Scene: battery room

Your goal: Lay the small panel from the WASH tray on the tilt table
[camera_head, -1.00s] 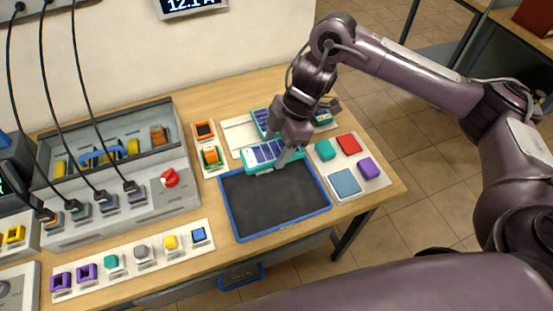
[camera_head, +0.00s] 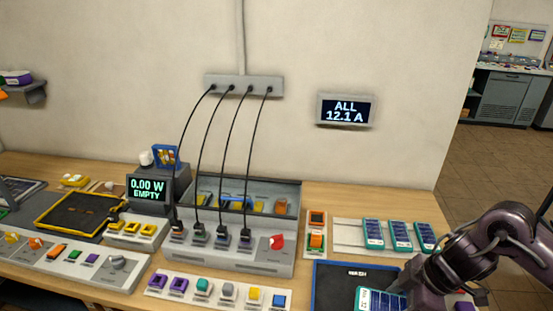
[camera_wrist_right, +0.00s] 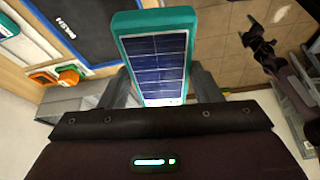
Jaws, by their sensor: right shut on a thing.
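The small panel (camera_head: 378,299), teal-framed with dark blue cells, is at the bottom of the head view in front of the black WASH tray (camera_head: 330,283) with its blue rim. My right gripper (camera_head: 402,286) is shut on it. In the right wrist view the panel (camera_wrist_right: 157,62) stands out between the two fingers (camera_wrist_right: 162,92), with the tray (camera_wrist_right: 85,30) beyond it. The black, yellow-framed board (camera_head: 75,212) at the left, beside a display reading 0.00 W EMPTY (camera_head: 148,188), looks like the tilt table; its top is bare. My left gripper is not in view.
A grey console (camera_head: 235,255) with several black cables (camera_head: 208,140) rising to the wall stands between tray and board. A strip of coloured blocks (camera_head: 215,290) lies in front. Several teal panels (camera_head: 398,236) sit on a rack behind the tray. A wall display (camera_head: 346,109) reads ALL 12.1 A.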

